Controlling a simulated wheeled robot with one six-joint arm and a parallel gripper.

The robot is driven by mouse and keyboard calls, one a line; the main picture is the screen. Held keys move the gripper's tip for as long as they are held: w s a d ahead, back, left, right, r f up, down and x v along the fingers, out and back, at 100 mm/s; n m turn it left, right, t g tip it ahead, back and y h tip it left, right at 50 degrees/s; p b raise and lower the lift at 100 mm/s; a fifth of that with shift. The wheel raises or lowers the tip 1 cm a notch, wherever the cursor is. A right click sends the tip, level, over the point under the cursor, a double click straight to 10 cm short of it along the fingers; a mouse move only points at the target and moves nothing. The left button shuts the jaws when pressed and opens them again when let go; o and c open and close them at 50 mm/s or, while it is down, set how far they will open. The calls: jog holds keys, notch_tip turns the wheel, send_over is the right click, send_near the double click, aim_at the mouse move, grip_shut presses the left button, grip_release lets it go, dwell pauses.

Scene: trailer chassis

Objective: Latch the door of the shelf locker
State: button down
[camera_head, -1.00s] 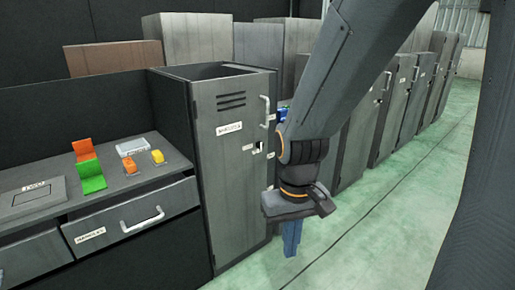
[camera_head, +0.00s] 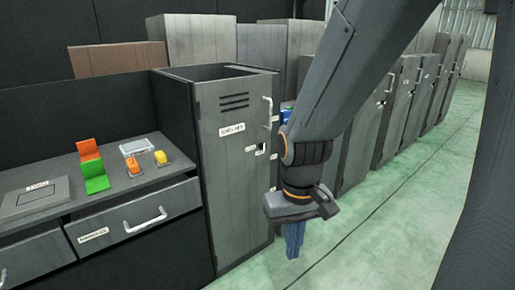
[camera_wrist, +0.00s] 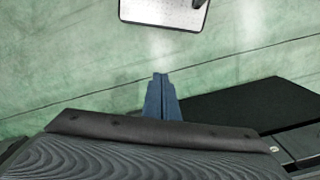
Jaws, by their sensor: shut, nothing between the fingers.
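The grey shelf locker has a tall front door (camera_head: 228,170) with vent slots, a label (camera_head: 231,130) and a pale upright handle (camera_head: 267,110). A small pale latch fitting (camera_head: 261,150) sits below the handle at the door's right edge. The door looks closed or nearly so; I cannot tell whether it is latched. My gripper (camera_head: 294,250) points down in front of and to the right of the door, apart from it, with blue fingers shut and empty. In the wrist view the shut fingers (camera_wrist: 160,80) are above the green floor.
A counter (camera_head: 110,190) with orange, green and yellow items and a drawer (camera_head: 135,215) with a handle stands left of the locker. More grey cabinets (camera_head: 400,110) line the back right. The green floor (camera_head: 400,225) is clear at the right.

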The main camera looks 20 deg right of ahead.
dwell(0.4)
jog(key=c, duration=2.2)
grip_release()
jog(key=shift+w, duration=0.15)
jog(key=o, duration=0.8)
jog(key=w+d+t+b, duration=0.1)
jog(key=w, duration=0.3)
jog(key=w+d+f+t, duration=0.1)
jog(key=w, duration=0.3)
jog(key=w+d+f+t+b, duration=0.1)
jog(key=w, duration=0.4)
jog(key=shift+w+d+f+h+b, duration=0.1)
jog(key=shift+d+f+h+b, duration=0.2)
jog(key=shift+d, duration=0.1)
jog(key=shift+o, duration=0.2)
jog(key=n+t+y+b, duration=0.5)
jog(key=t+y+b, duration=0.3)
jog(key=t+b, duration=0.45)
send_near(264, 146)
jog(key=w, duration=0.1)
jog(key=shift+t, duration=0.45)
jog(key=shift+a+f+x, duration=0.15)
jog(key=shift+f+x, duration=0.05)
jog(key=shift+x, duration=1.75)
jog(key=shift+a+f+x, duration=0.15)
jog(key=shift+x, duration=1.85)
jog(key=shift+s, duration=0.15)
jog(key=c, duration=1)
